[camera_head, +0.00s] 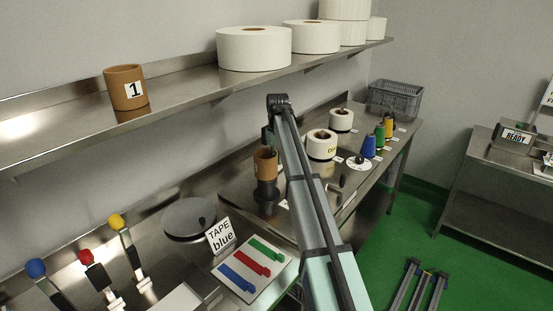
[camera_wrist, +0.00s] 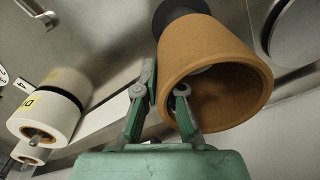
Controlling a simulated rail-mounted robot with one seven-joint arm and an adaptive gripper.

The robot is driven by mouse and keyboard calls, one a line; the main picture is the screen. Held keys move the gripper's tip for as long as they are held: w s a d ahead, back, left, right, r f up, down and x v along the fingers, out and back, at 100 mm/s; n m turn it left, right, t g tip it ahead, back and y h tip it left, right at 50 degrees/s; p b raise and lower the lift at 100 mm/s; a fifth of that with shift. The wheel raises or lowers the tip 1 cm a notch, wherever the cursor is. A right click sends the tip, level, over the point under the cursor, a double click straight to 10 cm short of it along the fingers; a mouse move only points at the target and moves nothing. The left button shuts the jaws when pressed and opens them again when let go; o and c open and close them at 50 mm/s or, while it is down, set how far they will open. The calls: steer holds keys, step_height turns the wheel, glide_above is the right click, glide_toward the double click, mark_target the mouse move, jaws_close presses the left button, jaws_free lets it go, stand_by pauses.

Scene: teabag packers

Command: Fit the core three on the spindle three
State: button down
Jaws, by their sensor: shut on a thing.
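A brown cardboard core (camera_head: 265,161) is upright at a dark spindle (camera_head: 266,190) on the back bench. It also shows in the wrist view (camera_wrist: 225,45), its open end towards the camera, with the dark spindle (camera_wrist: 176,12) at its far end. My gripper (camera_wrist: 165,84) is shut on the core's wall, one finger outside and one at the inside of the rim. In the head view my gripper (camera_head: 268,136) is just above the core, partly hidden by my arm. I cannot tell how far the core sits on the spindle. No number shows on this core.
Another brown core (camera_head: 125,90), labelled 1, stands on the shelf (camera_head: 185,97) near large white rolls (camera_head: 254,50). White rolls (camera_head: 321,146) and coloured spools (camera_head: 369,148) stand along the bench to the right. A grey disc (camera_head: 188,218) and a "TAPE blue" sign (camera_head: 221,237) are nearer.

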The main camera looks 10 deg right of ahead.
steer(key=shift+f+b, duration=0.65)
steer(key=shift+f, duration=1.8)
steer(key=c, duration=1.2)
jaws_free()
step_height(320, 180, up, 12)
steer(key=shift+d+r, duration=0.1)
steer(key=shift+d, duration=0.05)
